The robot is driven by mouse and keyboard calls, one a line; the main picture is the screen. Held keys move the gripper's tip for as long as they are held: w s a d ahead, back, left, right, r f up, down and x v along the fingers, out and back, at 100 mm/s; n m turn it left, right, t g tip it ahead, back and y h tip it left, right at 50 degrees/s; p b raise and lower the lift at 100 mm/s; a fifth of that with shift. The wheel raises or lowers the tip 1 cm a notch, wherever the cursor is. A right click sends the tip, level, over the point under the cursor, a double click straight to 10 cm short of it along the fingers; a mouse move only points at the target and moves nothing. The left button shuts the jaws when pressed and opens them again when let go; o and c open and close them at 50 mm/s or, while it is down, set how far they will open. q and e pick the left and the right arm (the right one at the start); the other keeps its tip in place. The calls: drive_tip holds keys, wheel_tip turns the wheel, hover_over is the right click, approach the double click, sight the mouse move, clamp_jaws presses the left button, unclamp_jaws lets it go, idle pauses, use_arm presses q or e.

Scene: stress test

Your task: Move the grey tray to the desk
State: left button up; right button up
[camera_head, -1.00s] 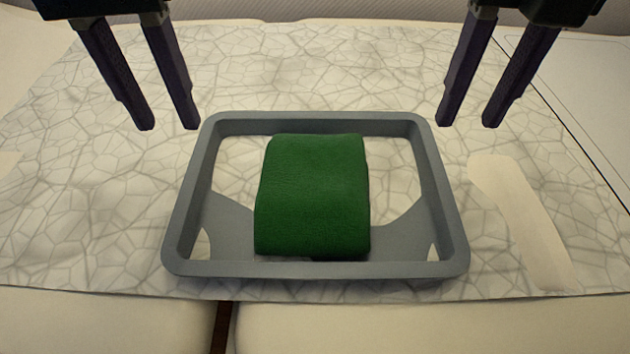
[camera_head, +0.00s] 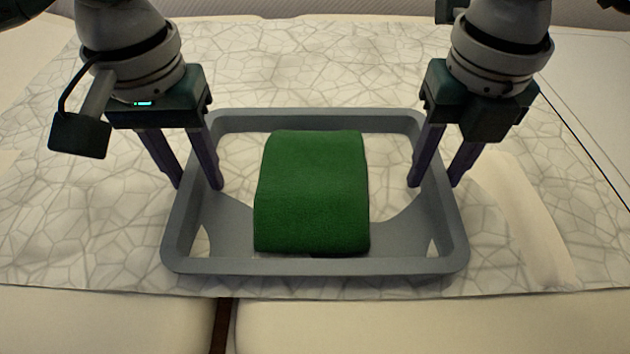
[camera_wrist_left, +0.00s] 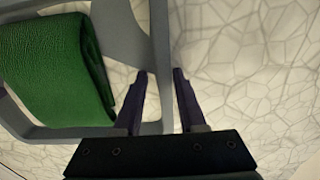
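The grey tray (camera_head: 315,267) lies on a pale sheet with a cracked-line pattern, a green block (camera_head: 312,195) with a rounded top inside it. My left gripper (camera_head: 198,187) is open, its fingers on either side of the tray's left wall. The left wrist view shows that wall (camera_wrist_left: 160,40) passing between the two fingertips (camera_wrist_left: 160,73), with gaps visible. My right gripper (camera_head: 434,187) is open, with one finger inside and one outside the tray's right wall. The head view does not show whether its fingers touch the wall.
The patterned sheet (camera_head: 75,200) extends around the tray and is clear on the left. A plain cream strip (camera_head: 525,225) lies to the right of the tray. Cream surfaces with a dark gap (camera_head: 222,325) between them lie in front.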

use_arm(q)
drive_tip(key=shift+c, duration=0.3)
use_arm(e)
drive_tip(key=shift+c, duration=0.3)
use_arm(q)
clamp_jaws()
use_arm(e)
clamp_jaws()
drive_tip(key=shift+r, duration=0.1)
idle(0.4)
